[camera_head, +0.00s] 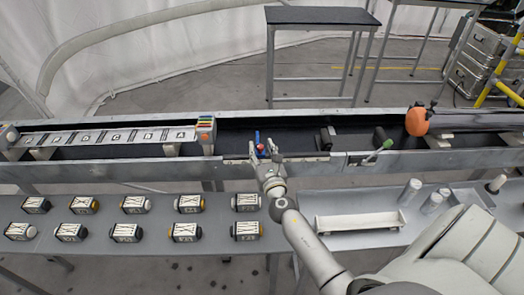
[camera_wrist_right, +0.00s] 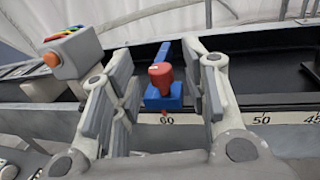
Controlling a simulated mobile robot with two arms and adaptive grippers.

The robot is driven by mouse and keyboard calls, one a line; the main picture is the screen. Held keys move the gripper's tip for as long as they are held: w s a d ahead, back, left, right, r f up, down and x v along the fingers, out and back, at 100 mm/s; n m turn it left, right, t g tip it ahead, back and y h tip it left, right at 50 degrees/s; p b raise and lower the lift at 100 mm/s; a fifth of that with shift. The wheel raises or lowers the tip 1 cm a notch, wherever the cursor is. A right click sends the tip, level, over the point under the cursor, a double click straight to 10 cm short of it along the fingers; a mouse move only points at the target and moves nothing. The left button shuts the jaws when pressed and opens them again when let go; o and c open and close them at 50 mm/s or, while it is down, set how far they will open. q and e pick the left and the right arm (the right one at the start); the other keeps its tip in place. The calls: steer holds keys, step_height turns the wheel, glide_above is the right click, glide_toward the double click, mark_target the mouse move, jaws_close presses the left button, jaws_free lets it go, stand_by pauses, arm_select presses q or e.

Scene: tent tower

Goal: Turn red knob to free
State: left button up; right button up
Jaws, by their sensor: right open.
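The red knob (camera_wrist_right: 160,75) stands on a blue block (camera_wrist_right: 164,100) in the right wrist view, just above the 60 mark of a scale. A small red pointer sits under the block. In the head view the red knob (camera_head: 260,148) shows small at the front rail of the long trough. My right gripper (camera_head: 264,160) is open, with one finger on each side of the knob. In the right wrist view its fingers (camera_wrist_right: 160,98) stand apart, with visible gaps to the knob. My left gripper is not in view.
A lettered rail with a coloured end block (camera_head: 206,128) lies left in the trough. A green-handled lever (camera_head: 385,146) and an orange knob (camera_head: 416,121) are to the right. Several labelled blocks (camera_head: 185,232) stand on the front table, beside a white tray (camera_head: 360,223).

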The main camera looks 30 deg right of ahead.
jaws_close()
steer(key=shift+d+n+y, duration=0.1)
steer(key=shift+n+y, duration=0.2)
steer(key=shift+y, duration=0.2)
steer(key=n+y+b, duration=0.1)
steer(key=y+b, duration=0.1)
steer(key=n+t+y+b, duration=0.1)
steer(key=shift+s+d+f+n+y, duration=0.1)
steer(key=shift+d+f+n+y, duration=0.15)
steer(key=shift+n+y, duration=0.05)
steer(key=n+y+b, duration=0.1)
steer(key=y+b, duration=0.1)
steer(key=b, duration=0.1)
steer(key=n+y+b, duration=0.1)
steer(key=y+b, duration=0.1)
steer(key=n+y+b, duration=0.1)
steer(key=y+b, duration=0.1)
steer(key=b, duration=0.1)
steer(key=shift+d+n+g+b, duration=0.3)
steer(key=shift+r+n+y+b, duration=0.2)
steer(key=shift+n+y+b, duration=0.2)
steer(key=shift+y+b, duration=0.3)
